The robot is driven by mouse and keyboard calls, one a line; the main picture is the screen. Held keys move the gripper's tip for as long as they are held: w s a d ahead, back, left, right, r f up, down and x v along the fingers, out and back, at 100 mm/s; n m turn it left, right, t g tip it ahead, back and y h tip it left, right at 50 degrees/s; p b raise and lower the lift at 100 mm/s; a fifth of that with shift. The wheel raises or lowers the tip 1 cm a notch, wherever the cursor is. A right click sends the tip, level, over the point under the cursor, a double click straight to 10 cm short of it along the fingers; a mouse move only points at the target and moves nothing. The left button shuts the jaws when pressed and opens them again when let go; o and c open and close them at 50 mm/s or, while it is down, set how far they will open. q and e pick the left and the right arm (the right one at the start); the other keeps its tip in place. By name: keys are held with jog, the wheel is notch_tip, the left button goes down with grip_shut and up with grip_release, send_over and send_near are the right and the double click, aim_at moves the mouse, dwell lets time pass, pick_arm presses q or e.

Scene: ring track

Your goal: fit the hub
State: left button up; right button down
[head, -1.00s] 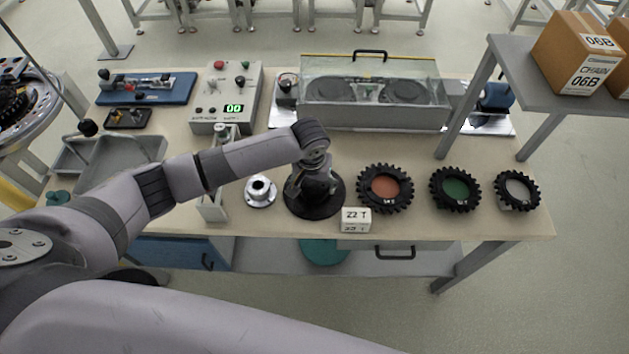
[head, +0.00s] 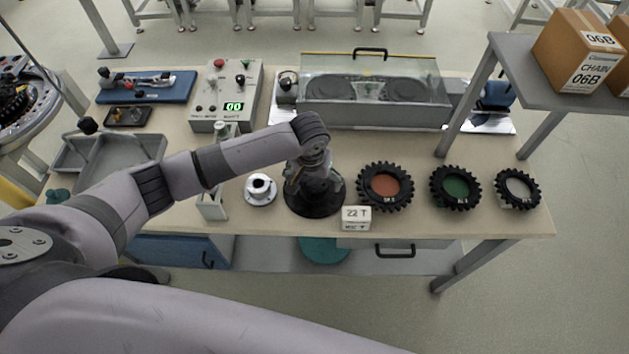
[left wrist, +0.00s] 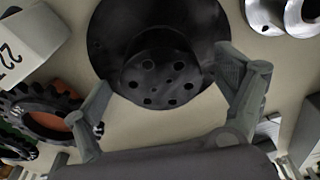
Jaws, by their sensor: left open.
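A wide black disc (head: 297,207) lies on the bench under my left gripper. In the left wrist view it carries a dark round block (left wrist: 160,80) with a ring of holes in its top face. My left gripper (head: 315,188) points down over it. In the left wrist view the open fingers (left wrist: 168,95) stand on either side of the block, with a gap visible on the left; contact on the right is unclear. A silver flanged hub (head: 260,189) stands just left of the disc. It partly shows in the left wrist view (left wrist: 265,12). My right gripper is not in view.
Black toothed rings with red (head: 385,187), green (head: 455,189) and grey (head: 517,189) centres lie to the right. A white "22 T" block (head: 356,218) sits at the front edge. Behind are a control box (head: 227,97) and a clear-covered unit (head: 372,92). A grey tray (head: 148,148) is at left.

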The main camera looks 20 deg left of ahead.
aim_at(312, 186)
pick_arm(q)
notch_tip(312, 186, up, 11)
jog(key=s, duration=0.1)
jog(key=shift+s+f, duration=0.2)
jog(key=shift+s, duration=0.05)
dwell(0.7)
